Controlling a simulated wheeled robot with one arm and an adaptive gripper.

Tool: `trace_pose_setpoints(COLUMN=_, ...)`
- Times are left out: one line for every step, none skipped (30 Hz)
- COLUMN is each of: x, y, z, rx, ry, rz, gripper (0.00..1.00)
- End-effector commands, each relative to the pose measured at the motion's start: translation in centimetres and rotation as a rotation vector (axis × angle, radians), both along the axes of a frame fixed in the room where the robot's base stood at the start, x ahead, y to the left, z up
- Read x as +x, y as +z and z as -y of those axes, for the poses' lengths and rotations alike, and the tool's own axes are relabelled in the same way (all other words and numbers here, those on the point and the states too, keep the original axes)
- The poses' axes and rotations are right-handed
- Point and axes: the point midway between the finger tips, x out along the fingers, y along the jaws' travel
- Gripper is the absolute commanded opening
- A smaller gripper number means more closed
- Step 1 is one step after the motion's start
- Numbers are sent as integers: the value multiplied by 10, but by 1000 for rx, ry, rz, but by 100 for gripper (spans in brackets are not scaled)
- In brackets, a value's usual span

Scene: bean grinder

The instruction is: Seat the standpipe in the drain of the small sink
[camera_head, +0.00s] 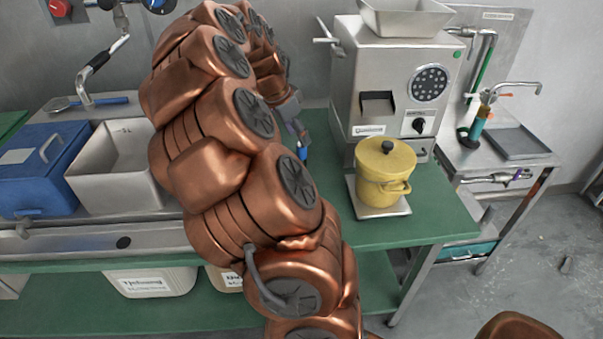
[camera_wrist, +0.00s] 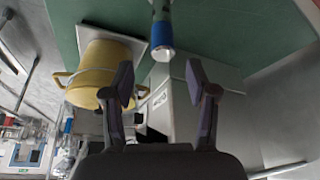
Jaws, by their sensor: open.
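My gripper (camera_wrist: 158,82) is open, with nothing between its two fingers. In the head view my arm hides most of it. A shallow grey basin (camera_head: 515,143) under a tap on the right-hand steel counter looks like the small sink. Its drain cannot be made out.
A yellow lidded pot (camera_head: 385,172) stands on a plate before the steel grinder (camera_head: 390,85), on the green bench (camera_head: 440,222). A teal bottle-like item (camera_head: 480,122) stands by the basin. A blue box (camera_head: 35,165) and open steel bin (camera_head: 118,165) are left.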

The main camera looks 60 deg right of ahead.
Motion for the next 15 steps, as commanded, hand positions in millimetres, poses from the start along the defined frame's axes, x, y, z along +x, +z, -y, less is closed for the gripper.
trace_pose_setpoints(x=-1, y=-4, z=1, rx=0, ry=0, rz=-1, gripper=58)
trace_pose_setpoints(x=-1, y=-6, z=3, rx=-1, ry=1, rz=-1, gripper=58)
trace_pose_setpoints(x=-2, y=-9, z=4, rx=-2, ry=1, rz=-1, gripper=58)
trace_pose_setpoints(x=-2, y=-10, z=4, rx=-2, ry=1, rz=-1, gripper=58)
trace_pose_setpoints(x=-2, y=-12, z=4, rx=-2, ry=1, rz=0, gripper=58)
trace_pose_setpoints(x=-2, y=-13, z=5, rx=-2, ry=2, rz=-1, gripper=58)
trace_pose_setpoints(x=-2, y=-15, z=5, rx=-1, ry=2, rz=-2, gripper=58)
trace_pose_setpoints(x=-2, y=-17, z=5, rx=-1, ry=2, rz=-1, gripper=58)
trace_pose_setpoints(x=-2, y=-21, z=6, rx=1, ry=1, rz=-2, gripper=58)
trace_pose_setpoints(x=-2, y=-24, z=7, rx=0, ry=1, rz=-2, gripper=58)
trace_pose_setpoints(x=-2, y=-28, z=8, rx=-1, ry=2, rz=-1, gripper=58)
trace_pose_setpoints(x=-2, y=-34, z=10, rx=1, ry=1, rz=-2, gripper=58)
trace_pose_setpoints(x=-3, y=-39, z=10, rx=3, ry=0, rz=-4, gripper=58)
trace_pose_setpoints(x=-3, y=-44, z=11, rx=5, ry=-1, rz=-4, gripper=58)
trace_pose_setpoints(x=-4, y=-49, z=13, rx=5, ry=0, rz=-3, gripper=58)
